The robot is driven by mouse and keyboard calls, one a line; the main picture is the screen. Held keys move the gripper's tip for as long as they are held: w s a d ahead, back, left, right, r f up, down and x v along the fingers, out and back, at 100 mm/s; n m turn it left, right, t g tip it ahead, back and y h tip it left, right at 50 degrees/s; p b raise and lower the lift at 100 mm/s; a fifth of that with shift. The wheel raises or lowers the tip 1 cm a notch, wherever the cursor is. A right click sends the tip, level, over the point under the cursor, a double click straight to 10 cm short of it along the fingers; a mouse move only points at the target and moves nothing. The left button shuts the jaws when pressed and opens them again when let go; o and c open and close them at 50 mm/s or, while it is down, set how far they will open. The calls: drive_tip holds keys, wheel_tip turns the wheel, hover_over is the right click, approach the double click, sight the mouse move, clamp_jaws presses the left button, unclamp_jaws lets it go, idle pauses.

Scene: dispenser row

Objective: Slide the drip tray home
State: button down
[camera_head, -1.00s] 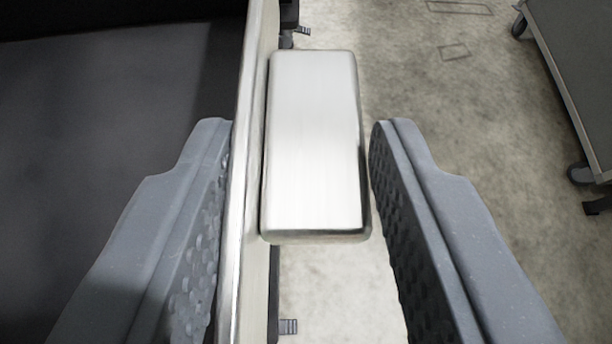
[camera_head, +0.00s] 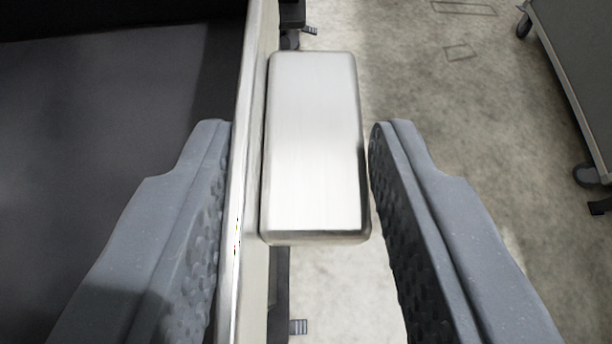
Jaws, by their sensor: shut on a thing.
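The drip tray (camera_head: 257,60) shows as a pale metal front wall with a thin bright rim, running from top to bottom just left of the middle. A dark flat area lies to its left. A silver block-shaped handle (camera_head: 315,140) stands out from the right face of this wall. My gripper (camera_head: 300,130) is shut on the wall and handle. Its left finger is on the dark inner side of the wall, its right finger at the outer side of the handle. The tray's far end is out of view.
Pale mottled floor (camera_head: 440,120) lies open below and to the right. A grey wheeled cart (camera_head: 585,70) stands at the upper right edge. Small dark fittings (camera_head: 297,327) show beneath the tray front.

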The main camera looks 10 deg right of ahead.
drive_tip(key=shift+a, duration=1.1)
drive_tip(key=c, duration=0.9)
unclamp_jaws()
